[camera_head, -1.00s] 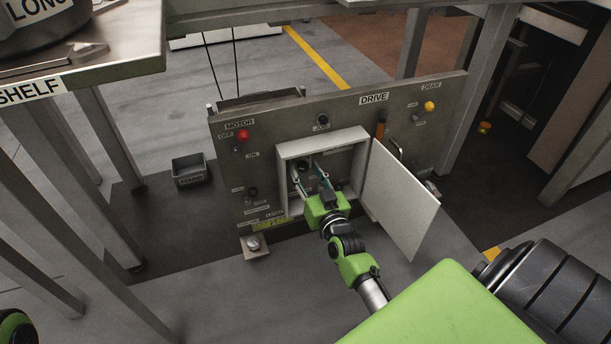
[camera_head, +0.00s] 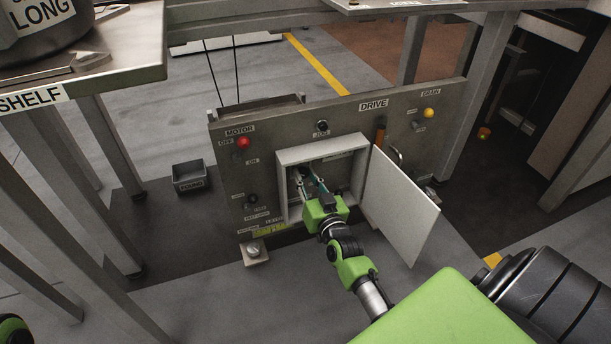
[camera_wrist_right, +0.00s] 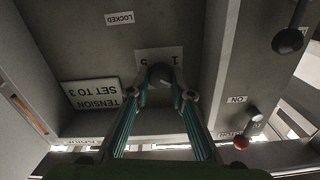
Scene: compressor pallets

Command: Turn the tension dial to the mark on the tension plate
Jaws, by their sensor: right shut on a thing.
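The tension dial (camera_wrist_right: 160,74) is a dark round knob on a pale tension plate (camera_wrist_right: 172,54) at the back of the open drive box. My right gripper (camera_wrist_right: 162,92) has its two teal fingertips closed on either side of the dial. A 1 and a 5 show on the plate; the dial and fingers hide the rest, and I cannot tell where the dial points. A label (camera_wrist_right: 94,94) beside it reads TENSION SET TO 3. In the head view my right gripper (camera_head: 311,183) reaches into the box (camera_head: 283,185). My left gripper is not in view.
The box's white door (camera_head: 400,200) stands open to the right, close to my right arm. The DRIVE panel (camera_head: 345,112) around it carries a red motor knob (camera_head: 243,142) and a yellow drain knob (camera_head: 429,113). A grey bin (camera_head: 188,178) sits on the floor left.

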